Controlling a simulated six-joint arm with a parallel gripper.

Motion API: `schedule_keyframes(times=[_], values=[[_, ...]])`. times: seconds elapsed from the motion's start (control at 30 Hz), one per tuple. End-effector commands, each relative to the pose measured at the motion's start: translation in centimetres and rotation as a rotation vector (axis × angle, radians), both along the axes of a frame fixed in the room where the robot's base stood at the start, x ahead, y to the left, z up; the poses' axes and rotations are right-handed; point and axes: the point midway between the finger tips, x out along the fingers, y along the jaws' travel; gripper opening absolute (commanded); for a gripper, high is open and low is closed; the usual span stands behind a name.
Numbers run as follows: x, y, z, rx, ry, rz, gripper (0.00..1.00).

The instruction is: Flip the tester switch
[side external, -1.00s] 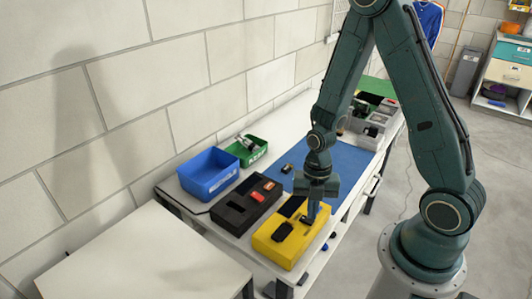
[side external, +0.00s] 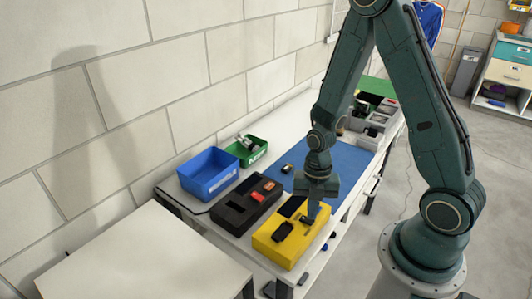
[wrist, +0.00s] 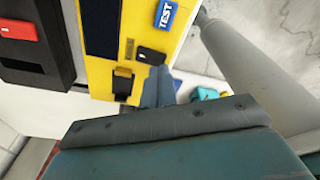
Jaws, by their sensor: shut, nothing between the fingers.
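The yellow tester box (side external: 268,247) stands near the front end of the bench. In the wrist view the yellow box (wrist: 98,75) carries a blue TEST label (wrist: 166,13), a dark panel (wrist: 101,28), and a small black switch-like part (wrist: 122,84) in a recess. My gripper (side external: 311,217) points down at the box's right part. Its shut, empty fingers (wrist: 158,88) are just beside the switch-like part; I cannot tell whether they touch it. A dark block (side external: 283,231) sits on the box's near part.
A black case (side external: 232,218) with red parts stands left of the yellow box. A blue bin (side external: 208,178) and a green bin (side external: 258,145) stand behind it. A blue mat (side external: 345,160) covers the bench's middle. An empty white table (side external: 145,260) is front left.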

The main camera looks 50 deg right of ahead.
Motion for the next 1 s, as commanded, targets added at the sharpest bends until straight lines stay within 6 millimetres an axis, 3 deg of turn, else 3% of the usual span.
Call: schedule_keyframes(times=[1.0], values=[[0.03,-0.01,-0.87,0.000,0.000,0.000,0.00]])
